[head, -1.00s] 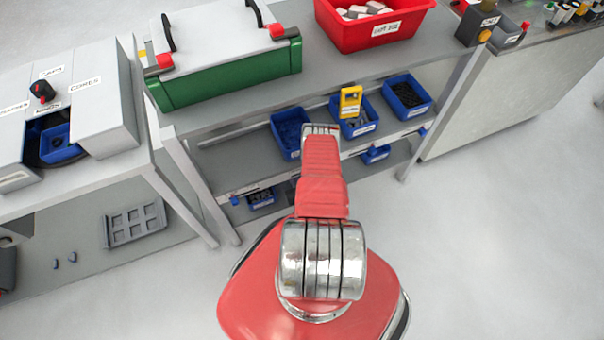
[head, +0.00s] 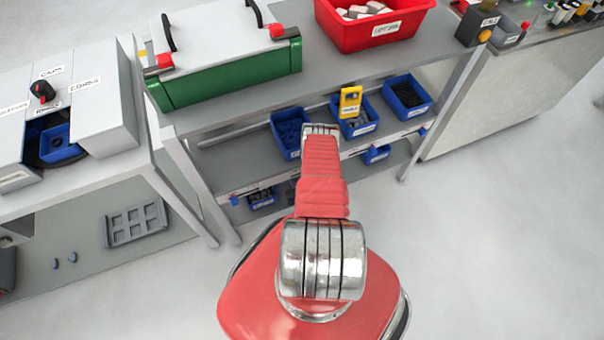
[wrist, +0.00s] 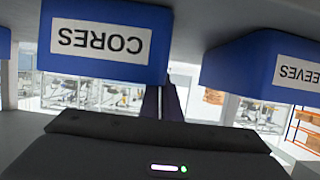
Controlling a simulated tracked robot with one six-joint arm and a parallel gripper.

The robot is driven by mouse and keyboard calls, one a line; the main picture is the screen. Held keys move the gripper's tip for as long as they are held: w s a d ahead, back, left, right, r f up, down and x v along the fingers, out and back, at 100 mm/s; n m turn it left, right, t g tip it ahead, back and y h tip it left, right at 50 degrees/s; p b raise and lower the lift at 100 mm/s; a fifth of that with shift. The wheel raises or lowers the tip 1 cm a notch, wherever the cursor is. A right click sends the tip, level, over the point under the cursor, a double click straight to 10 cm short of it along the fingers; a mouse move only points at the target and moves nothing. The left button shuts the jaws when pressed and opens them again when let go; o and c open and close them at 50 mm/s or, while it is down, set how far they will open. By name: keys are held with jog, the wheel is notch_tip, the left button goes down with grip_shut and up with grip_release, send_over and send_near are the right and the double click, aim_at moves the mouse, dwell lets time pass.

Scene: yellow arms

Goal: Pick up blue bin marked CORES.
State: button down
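In the wrist view, which is upside down, the blue CORES bin (wrist: 105,42) shows its white label at the upper left. The dark fingers of my gripper (wrist: 161,102) are side by side with only a thin line between them, just beyond the bin's rim in the picture. They seem to hold nothing; whether they touch the bin I cannot tell. In the head view, my red arm reaches to the shelf and hides my gripper. Several blue bins stand there, with labels too small to tell which is CORES.
A second blue bin, its label reading "EEVES" (wrist: 270,62), stands to the right in the wrist view. In the head view, a yellow object (head: 350,101) is at the middle shelf bin. A green case (head: 230,78) and a red bin (head: 375,25) stand on top.

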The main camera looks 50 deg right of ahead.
jog(key=shift+r, duration=0.2)
jog(key=shift+r, duration=1.65)
jog(key=s, duration=1.8)
jog(key=shift+a+f, duration=0.1)
